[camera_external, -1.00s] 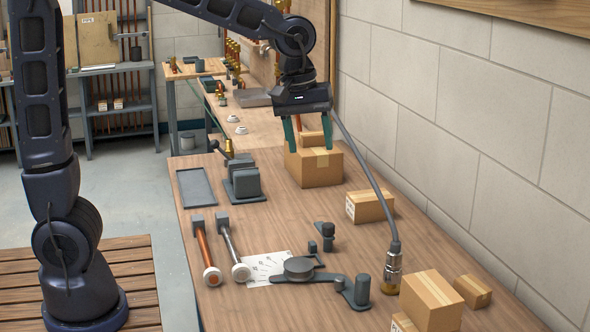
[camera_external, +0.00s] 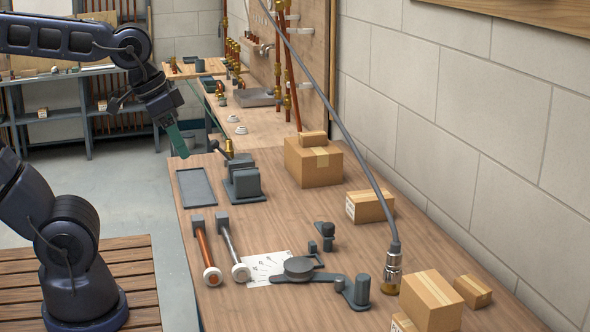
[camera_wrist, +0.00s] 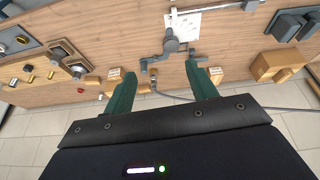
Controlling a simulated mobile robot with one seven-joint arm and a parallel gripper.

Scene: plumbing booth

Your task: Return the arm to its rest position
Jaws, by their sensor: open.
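My gripper (camera_external: 180,140) hangs in the air at the left of the workbench (camera_external: 285,220), off its far left corner. Only one green finger shows clearly in the external view. In the wrist view, my gripper (camera_wrist: 162,95) has its two green fingers wide apart with nothing between them. My arm is bent, its upper links reaching in from the left edge.
Shelving (camera_external: 60,110) stands behind.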

